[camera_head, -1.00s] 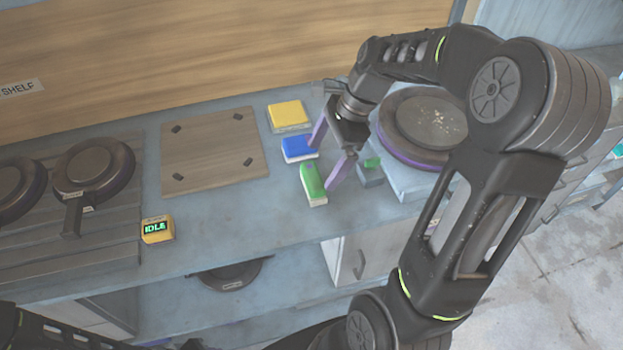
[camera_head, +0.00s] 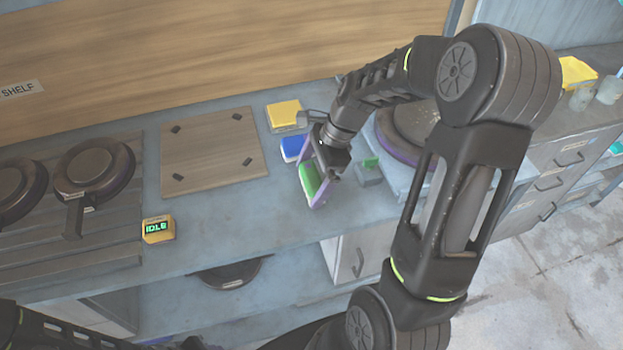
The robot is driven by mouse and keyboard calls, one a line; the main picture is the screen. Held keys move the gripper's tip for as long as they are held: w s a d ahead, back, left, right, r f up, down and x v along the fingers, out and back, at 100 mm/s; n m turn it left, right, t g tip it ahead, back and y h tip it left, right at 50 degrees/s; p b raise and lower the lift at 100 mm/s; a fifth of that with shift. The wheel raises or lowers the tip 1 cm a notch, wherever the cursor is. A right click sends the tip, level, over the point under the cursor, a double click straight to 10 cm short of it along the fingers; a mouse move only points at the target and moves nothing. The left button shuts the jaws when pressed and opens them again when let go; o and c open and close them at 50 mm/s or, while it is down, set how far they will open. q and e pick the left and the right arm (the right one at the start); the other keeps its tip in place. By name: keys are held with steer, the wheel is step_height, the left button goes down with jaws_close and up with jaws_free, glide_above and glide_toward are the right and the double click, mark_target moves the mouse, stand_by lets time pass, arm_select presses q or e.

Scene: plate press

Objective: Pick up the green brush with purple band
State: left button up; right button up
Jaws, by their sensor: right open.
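The green brush (camera_head: 308,177) lies on the grey counter, just in front of a blue block; its purple band cannot be made out. My right gripper (camera_head: 311,187) is open, with its purple fingers at the green brush. One finger is on its far side and one on its near right side. Whether they touch it cannot be told. The gripper hides part of the brush. My left gripper is out of view; only a dark part of my left arm shows at the bottom left.
The blue block (camera_head: 292,149) and a yellow block (camera_head: 284,115) sit close behind. A small grey block with a green top (camera_head: 369,173) is to the right, beside the round press (camera_head: 398,150). A yellow IDLE display (camera_head: 158,230) stands left; counter between is clear.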

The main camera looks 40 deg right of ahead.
mark_target(312, 175)
steer(key=shift+c, duration=0.4)
steer(key=c, duration=1.2)
step_height(312, 175, up, 10)
steer(key=shift+b, duration=0.3)
stand_by(0.3)
steer(key=o, duration=1)
steer(key=c, duration=0.6)
steer(key=shift+d, duration=0.1)
steer(key=shift+c, duration=0.2)
